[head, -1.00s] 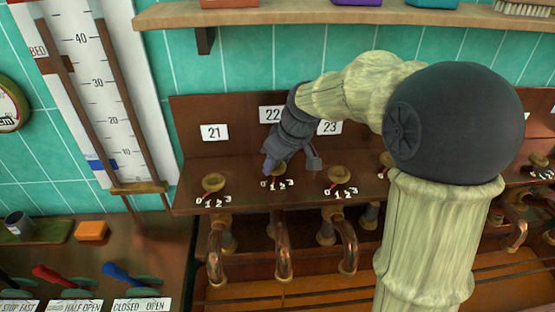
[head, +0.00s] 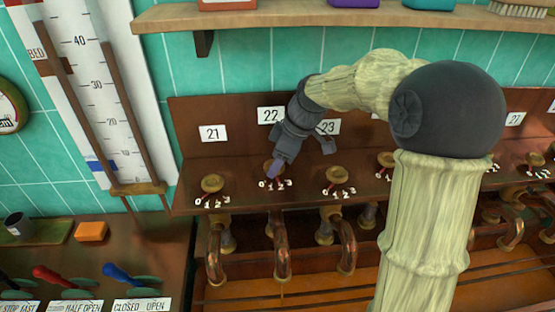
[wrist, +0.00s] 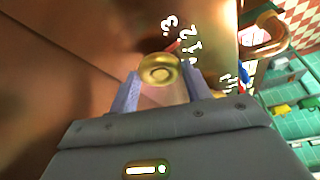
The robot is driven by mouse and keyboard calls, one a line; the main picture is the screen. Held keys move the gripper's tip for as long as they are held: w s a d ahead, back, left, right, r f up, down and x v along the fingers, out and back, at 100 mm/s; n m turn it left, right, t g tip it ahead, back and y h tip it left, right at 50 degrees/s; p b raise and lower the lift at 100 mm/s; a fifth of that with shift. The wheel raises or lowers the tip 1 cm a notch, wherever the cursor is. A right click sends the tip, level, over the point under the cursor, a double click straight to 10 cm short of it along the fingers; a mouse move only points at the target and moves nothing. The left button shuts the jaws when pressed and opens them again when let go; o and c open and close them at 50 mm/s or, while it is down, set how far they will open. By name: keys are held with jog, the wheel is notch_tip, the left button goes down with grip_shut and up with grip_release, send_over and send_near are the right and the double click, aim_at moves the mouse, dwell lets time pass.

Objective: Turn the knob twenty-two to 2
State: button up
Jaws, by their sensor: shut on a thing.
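Knob twenty-two is a round brass knob (head: 269,165) on the brown wooden panel below the label 22 (head: 270,116). In the wrist view the brass knob (wrist: 160,70) sits between the two pale lavender fingertips. My gripper (wrist: 161,80) is shut on it, one finger on each side. In the head view my gripper (head: 274,170) comes down over the knob from the upper right and hides part of it. The white scale digits (head: 275,184) lie in front of the knob. In the wrist view the knob's red pointer (wrist: 174,46) points roughly toward the 2.
Knob 21 (head: 212,184) stands to the left and knob 23 (head: 336,175) close to the right. Copper pipes (head: 281,250) hang below the panel. A shelf (head: 330,18) runs above. My arm covers much of the panel's right part.

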jog(key=shift+r, duration=0.1)
jog(key=o, duration=1)
jog(key=v, duration=0.7)
jog(key=shift+d+r, duration=0.1)
jog(key=shift+r, duration=0.05)
